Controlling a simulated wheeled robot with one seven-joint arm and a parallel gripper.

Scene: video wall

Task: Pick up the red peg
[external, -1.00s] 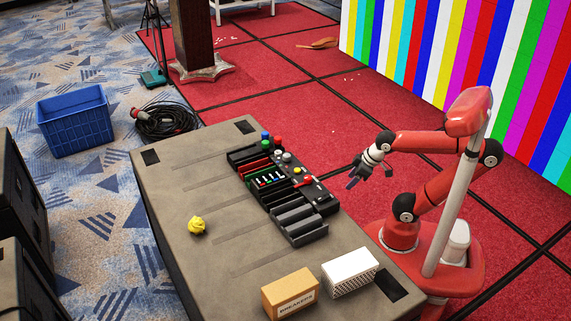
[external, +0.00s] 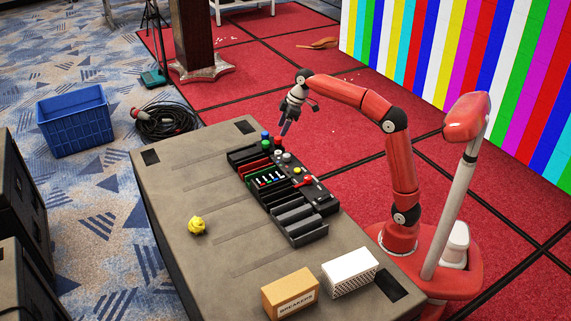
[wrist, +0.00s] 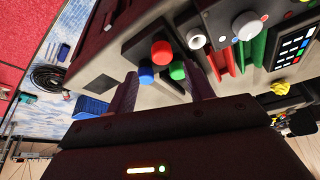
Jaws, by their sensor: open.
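The red peg (wrist: 161,52) stands in a dark holder in the wrist view, with a blue peg (wrist: 146,74) and a green peg (wrist: 177,70) close beside it. In the external view the red peg (external: 277,142) is small, at the far end of the console on the case top. My gripper (wrist: 164,86) is open and empty. Its two fingers frame the peg group in the wrist view, with the red peg beyond the fingertips. In the external view my gripper (external: 286,128) hangs above and just beyond the pegs, pointing down.
The console (external: 290,180) with its slots, buttons and knobs lies along the case top (external: 190,165). A yellow crumpled thing (external: 197,225), a breakers box (external: 290,292) and a white perforated box (external: 350,271) also lie there. The left of the top is mostly clear.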

